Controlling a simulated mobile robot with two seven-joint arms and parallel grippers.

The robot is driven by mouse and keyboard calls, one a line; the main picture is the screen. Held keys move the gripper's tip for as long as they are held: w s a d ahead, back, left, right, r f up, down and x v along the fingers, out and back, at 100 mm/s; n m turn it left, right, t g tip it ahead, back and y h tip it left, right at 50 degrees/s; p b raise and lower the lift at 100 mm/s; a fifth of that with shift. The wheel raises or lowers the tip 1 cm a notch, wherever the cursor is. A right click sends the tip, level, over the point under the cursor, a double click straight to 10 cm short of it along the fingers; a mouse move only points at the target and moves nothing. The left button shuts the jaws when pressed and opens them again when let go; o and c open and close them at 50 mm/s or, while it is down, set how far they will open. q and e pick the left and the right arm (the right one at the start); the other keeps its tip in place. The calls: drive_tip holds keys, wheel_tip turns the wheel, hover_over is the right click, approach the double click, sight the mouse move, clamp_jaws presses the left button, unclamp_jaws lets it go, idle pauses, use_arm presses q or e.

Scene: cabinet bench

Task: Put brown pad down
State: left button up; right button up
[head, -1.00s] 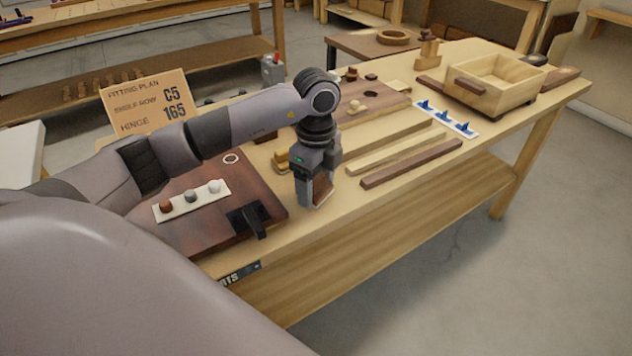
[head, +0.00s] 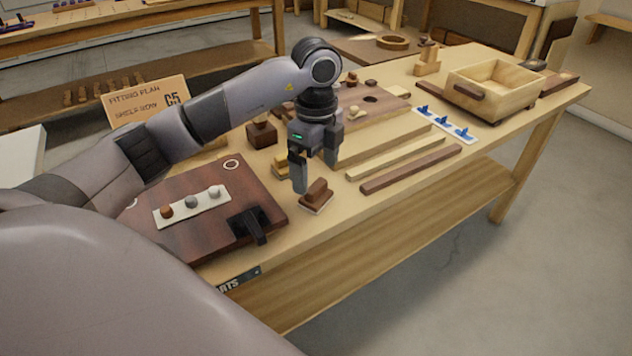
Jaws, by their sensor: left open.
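The brown pad (head: 317,195) rests on the bench top near its front edge, just right of the dark red board. It looks like a small brown block with a handle on a thin pale base. My left gripper (head: 315,178) is open, pointing down, directly above and slightly behind the pad, with its fingers apart from it. My right gripper is not in view.
The dark red board (head: 180,238) with a pale strip of three knobs (head: 191,207) and a black bracket (head: 249,226) lies to the left. Wooden strips (head: 410,170) lie to the right. A wooden box (head: 494,92) and blue-pegged strip (head: 443,124) stand farther right.

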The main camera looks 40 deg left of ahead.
sight(317, 185)
use_arm(q)
wheel_tip(317, 185, up, 6)
drive_tip(key=shift+r, duration=0.2)
drive_tip(key=shift+d+f, duration=0.1)
idle(0.4)
